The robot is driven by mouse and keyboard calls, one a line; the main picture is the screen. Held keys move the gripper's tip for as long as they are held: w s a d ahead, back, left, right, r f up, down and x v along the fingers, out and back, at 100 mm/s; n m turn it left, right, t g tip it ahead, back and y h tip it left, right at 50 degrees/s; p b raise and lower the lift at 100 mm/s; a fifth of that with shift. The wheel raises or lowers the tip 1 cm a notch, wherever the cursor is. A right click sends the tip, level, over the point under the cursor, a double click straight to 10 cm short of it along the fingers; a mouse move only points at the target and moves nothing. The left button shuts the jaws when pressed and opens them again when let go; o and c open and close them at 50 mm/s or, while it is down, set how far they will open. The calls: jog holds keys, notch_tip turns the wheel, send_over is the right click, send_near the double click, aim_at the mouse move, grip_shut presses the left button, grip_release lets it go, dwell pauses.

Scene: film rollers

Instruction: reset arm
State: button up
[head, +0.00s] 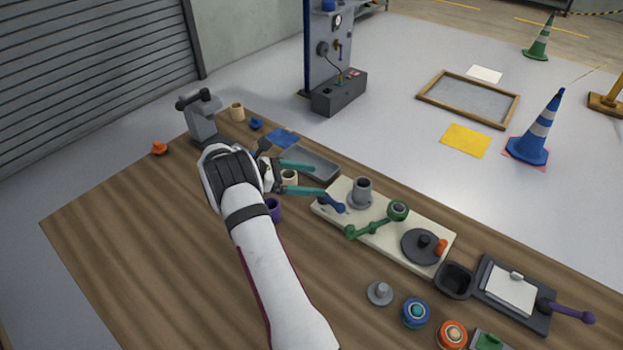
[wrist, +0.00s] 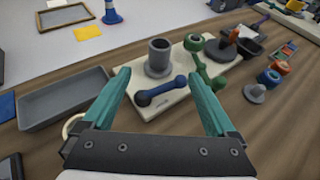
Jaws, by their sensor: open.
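My gripper (head: 318,178) has two teal fingers and hangs over the wooden bench, beside the left end of a cream board. In the wrist view my gripper (wrist: 168,92) is open, with nothing between the fingertips. Beyond the fingers, a dark blue dumbbell-shaped roller (wrist: 161,90) lies on the cream board (wrist: 182,65). My white arm reaches in from the bottom of the head view and hides part of the bench.
The board also bears a grey cylinder (head: 361,192), a green roller (head: 377,220) and a dark disc (head: 422,246). A grey tray (head: 312,163), a cream mug (head: 289,178) and a purple cup (head: 273,209) stand near my gripper. The bench's left front is clear.

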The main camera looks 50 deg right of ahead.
jog(key=s+a+r+m+t+y, duration=0.1)
jog(key=s+a+r+m+y, duration=0.2)
jog(key=a, duration=0.4)
jog(key=s+a+r+m+t+y, duration=0.1)
jog(key=s+a+r+m+t, duration=0.2)
jog(key=a, duration=0.5)
jog(key=s+a+r+m+y, duration=0.1)
jog(key=a+r+m+y, duration=0.1)
jog(key=a+r, duration=0.4)
jog(key=s+a+m+t+y, duration=0.2)
jog(key=s+a+m+y, duration=0.1)
jog(key=s+a, duration=0.4)
jog(key=s+a+f+m+t+y, duration=0.1)
jog(key=s+a+m, duration=0.4)
jog(key=a, duration=0.8)
jog(key=s+t+y, duration=0.1)
jog(key=s+y, duration=0.1)
jog(key=shift+f+y, duration=0.3)
